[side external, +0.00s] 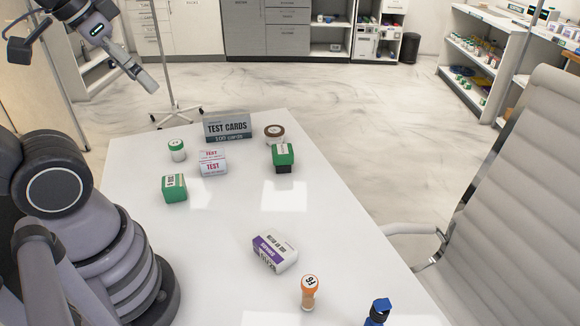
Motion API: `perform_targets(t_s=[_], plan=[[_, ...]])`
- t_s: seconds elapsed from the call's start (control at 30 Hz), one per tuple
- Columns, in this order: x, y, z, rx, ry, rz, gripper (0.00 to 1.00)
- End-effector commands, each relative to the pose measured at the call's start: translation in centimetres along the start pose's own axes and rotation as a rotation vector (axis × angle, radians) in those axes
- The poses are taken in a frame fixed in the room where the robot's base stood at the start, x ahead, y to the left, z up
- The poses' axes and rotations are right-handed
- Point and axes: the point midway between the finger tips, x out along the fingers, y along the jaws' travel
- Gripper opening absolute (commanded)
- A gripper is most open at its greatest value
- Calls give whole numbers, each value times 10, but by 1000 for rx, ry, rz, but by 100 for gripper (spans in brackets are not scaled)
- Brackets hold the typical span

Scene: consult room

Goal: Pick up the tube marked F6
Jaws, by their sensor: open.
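The tube marked F6 (308,298) stands upright on the white table near its front edge, with an orange cap bearing the dark marking. My gripper (145,82) is at the upper left of the side external view, high up and far from the tube. It is open, with nothing seen in it; its fingers overlap from this angle.
Just left of the tube lies a purple and white box (274,254); right of it stands a blue-topped bottle (378,312). The table's (215,260) middle is clear.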

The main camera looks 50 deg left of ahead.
Motion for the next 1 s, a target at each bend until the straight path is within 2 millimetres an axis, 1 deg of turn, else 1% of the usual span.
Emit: perform_targets(t_s=[0.07, 0.17, 0.27, 0.47, 0.57, 0.6, 0.67, 0.7, 0.77, 0.8, 0.87, 0.9, 0.97, 1.0], plan=[[3, 1, -2, -9, -25, 7, 64], [12, 6, -10, -43, -114, 34, 64], [30, 15, -21, -104, -258, 81, 64], [80, 36, -44, -267, -592, 197, 64], [110, 46, -52, -355, -753, 255, 64], [123, 50, -55, -393, -817, 279, 64], [143, 56, -58, -450, -910, 315, 64], [157, 60, -59, -489, -972, 338, 64], [179, 65, -60, -549, -1062, 374, 64], [194, 69, -59, -591, -1121, 399, 64], [217, 74, -57, -654, -1209, 435, 64], [232, 77, -55, -698, -1266, 460, 64], [256, 81, -49, -767, -1350, 497, 64], [272, 84, -45, -813, -1404, 523, 64]])
